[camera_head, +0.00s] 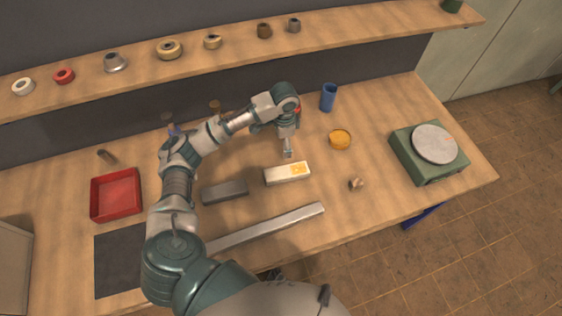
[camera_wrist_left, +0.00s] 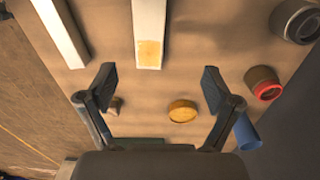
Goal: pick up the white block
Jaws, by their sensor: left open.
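The white block (camera_head: 280,175) lies flat on the wooden bench, with an orange patch at its right end. In the left wrist view the white block (camera_wrist_left: 149,22) is at the top, its orange-patched end nearest my gripper. My left gripper (camera_head: 288,153) hangs over the bench just behind the block in the head view. My right gripper is in neither view.
A grey block (camera_head: 225,192) lies left of the white one, and a long metal bar (camera_head: 265,228) in front. A yellow disc (camera_head: 340,139), a blue cup (camera_head: 328,97) and a small brown fitting (camera_head: 356,184) are to the right. A red tray (camera_head: 116,195) is at left.

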